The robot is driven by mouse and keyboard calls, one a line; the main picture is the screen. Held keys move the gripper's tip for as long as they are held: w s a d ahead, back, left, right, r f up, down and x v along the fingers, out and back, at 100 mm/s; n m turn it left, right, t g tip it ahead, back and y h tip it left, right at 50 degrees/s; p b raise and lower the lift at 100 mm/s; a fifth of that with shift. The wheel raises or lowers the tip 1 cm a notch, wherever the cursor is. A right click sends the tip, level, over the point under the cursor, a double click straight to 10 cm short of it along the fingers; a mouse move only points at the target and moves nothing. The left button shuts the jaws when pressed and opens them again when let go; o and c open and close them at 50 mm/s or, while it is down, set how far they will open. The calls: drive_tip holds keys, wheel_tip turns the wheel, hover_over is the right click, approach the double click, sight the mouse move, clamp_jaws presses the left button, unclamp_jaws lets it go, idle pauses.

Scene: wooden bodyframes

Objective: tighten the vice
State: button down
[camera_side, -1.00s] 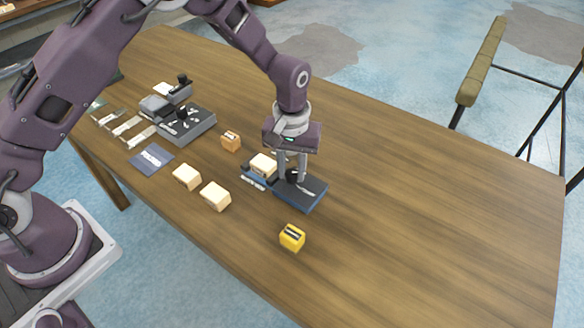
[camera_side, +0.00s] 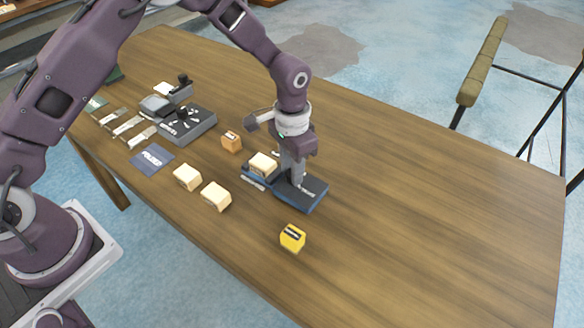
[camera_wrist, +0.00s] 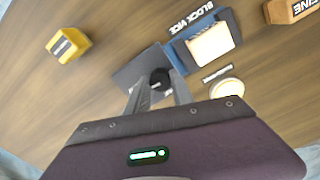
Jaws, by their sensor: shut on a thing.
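The blue block vice (camera_side: 313,192) lies on the wooden table, and it also shows in the wrist view (camera_wrist: 182,50). A pale wooden block (camera_side: 262,163) sits in its jaw end, to the left of my gripper; the wrist view shows the block (camera_wrist: 210,45) beside the "BLOCK VICE" lettering. My gripper (camera_side: 291,178) points straight down over the middle of the vice. In the wrist view, its fingers (camera_wrist: 160,84) are closed around the dark round knob (camera_wrist: 160,77) of the vice. The fingers partly hide the knob.
Two loose pale blocks (camera_side: 187,177) (camera_side: 216,196) lie to the left. A yellow block (camera_side: 292,238) lies in front, and an orange one (camera_side: 231,142) behind left. The table's right side is clear.

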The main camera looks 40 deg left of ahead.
drive_tip(key=shift+m, duration=0.4)
drive_tip(key=c, duration=1.1)
unclamp_jaws()
wheel_tip(320, 180, up, 7)
drive_tip(key=shift+r, duration=0.1)
